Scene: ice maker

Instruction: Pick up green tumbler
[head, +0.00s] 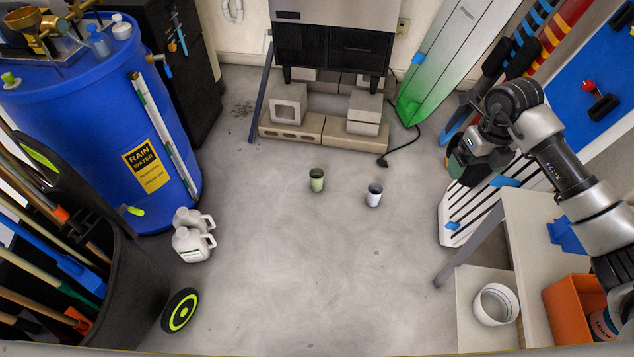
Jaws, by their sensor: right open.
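The green tumbler (317,183) stands upright on the concrete floor near the middle of the head view. A pale bluish-white tumbler (374,198) stands upright a little to its right, apart from it. My right arm comes in from the right edge, and my right gripper (460,166) hangs above the floor right of both tumblers, well away from them. It is open and touches neither tumbler. My left gripper is not in view.
A blue rain-water barrel (70,130) and white jugs (190,244) stand at left. Concrete blocks (325,133) lie under the ice maker (335,40) at the back. A table (540,230) stands at right. The floor around the tumblers is clear.

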